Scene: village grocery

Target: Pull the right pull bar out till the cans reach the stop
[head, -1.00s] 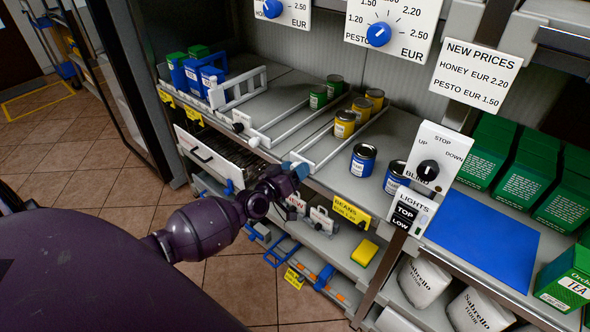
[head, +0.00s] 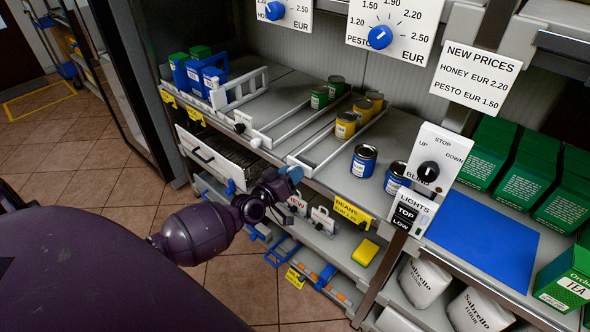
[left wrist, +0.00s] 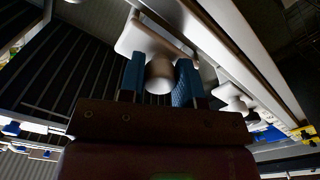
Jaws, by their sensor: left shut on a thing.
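The right pull bar (head: 300,162) is a white frame on the shelf top, its rails running back beside a row of yellow cans (head: 346,124). The cans stand upright inside the lane. My left gripper (head: 293,174) is at the front of this bar, at the shelf edge, and hides its knob in the head view. In the left wrist view, its blue fingers (left wrist: 160,82) are shut on a pale round knob (left wrist: 160,72) fixed to a white plate (left wrist: 148,42). My right gripper is not in view.
The left pull bar (head: 240,125) and its green cans (head: 319,97) stand to the left. Two blue cans (head: 364,161) stand to the right, near the yellow beans label (head: 352,210). A drawer (head: 213,155) is below the shelf edge at left.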

